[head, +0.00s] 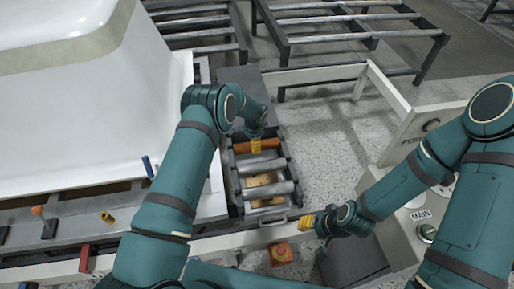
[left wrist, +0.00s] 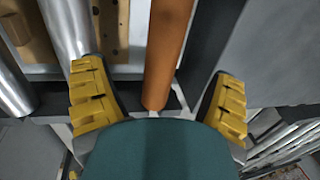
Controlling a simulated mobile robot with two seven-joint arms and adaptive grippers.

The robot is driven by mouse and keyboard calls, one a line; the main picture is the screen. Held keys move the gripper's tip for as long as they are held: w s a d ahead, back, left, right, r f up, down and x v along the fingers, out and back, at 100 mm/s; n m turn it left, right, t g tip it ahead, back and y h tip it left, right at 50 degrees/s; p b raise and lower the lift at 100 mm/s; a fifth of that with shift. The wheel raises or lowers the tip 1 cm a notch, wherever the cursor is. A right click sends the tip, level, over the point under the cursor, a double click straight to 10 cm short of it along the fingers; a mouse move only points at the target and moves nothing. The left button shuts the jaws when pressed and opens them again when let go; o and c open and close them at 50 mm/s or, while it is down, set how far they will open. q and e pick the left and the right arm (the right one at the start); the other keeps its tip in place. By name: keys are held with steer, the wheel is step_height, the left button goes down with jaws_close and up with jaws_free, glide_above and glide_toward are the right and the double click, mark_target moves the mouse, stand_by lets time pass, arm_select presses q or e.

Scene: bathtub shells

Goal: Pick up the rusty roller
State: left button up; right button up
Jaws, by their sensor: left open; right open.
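The rusty roller (head: 271,143) is an orange-brown bar. It lies across the far part of a dark grey frame holding several rollers, in the middle of the head view. In the left wrist view the rusty roller (left wrist: 168,45) runs down between the two yellow fingers. My left gripper (head: 256,146) is over this roller. Its fingers (left wrist: 158,100) are open, one on each side of the roller, with gaps and no clear contact. My right gripper (head: 307,221) is open and empty, near the control cabinet, to the right of the frame's near end.
Silver rollers (head: 262,167) lie beside the rusty one, over a wooden board with holes. A white tub shell (head: 90,100) fills the left. A red block with an orange button (head: 281,253) and a "MAIN" cabinet (head: 400,225) are near. Speckled floor (head: 325,130) is clear beyond.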

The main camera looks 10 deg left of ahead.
arm_select(q)
steer(key=f, duration=0.2)
steer(key=shift+w+a+f, duration=0.1)
steer(key=shift+w+f, duration=0.15)
steer(key=shift+f, duration=0.1)
steer(key=f, duration=0.1)
steer(key=w+f+b, duration=0.1)
steer(key=f, duration=0.1)
steer(key=f+b, duration=0.1)
steer(key=f, duration=0.1)
steer(key=shift+w+a, duration=0.25)
steer(key=shift+a, duration=0.05)
steer(key=shift+c, duration=0.4)
steer(key=shift+r, duration=0.1)
steer(key=c, duration=1.3)
